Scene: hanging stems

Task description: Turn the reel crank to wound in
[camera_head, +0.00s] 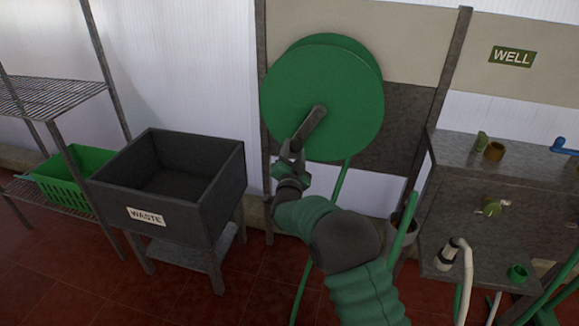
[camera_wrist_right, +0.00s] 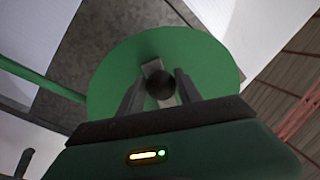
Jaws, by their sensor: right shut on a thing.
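A large green hose reel (camera_head: 325,95) is mounted on a panel at the middle back. Its grey crank (camera_head: 313,122) runs from the hub down and to the left. My right gripper (camera_head: 292,153) is at the crank's lower end and shut on its handle. In the right wrist view the dark round knob of the crank handle (camera_wrist_right: 160,85) sits between the two fingers, with the green reel (camera_wrist_right: 110,72) behind it. The green hose (camera_head: 340,185) hangs down from the reel. My left gripper is not in view.
A dark waste bin (camera_head: 225,165) on legs stands left of the reel. A green crate (camera_head: 75,170) sits on a wire rack further left. A grey bench (camera_head: 490,160) with fittings, a blue-handled tap (camera_head: 565,147) and pipes stands at the right, below the WELL sign (camera_head: 512,56).

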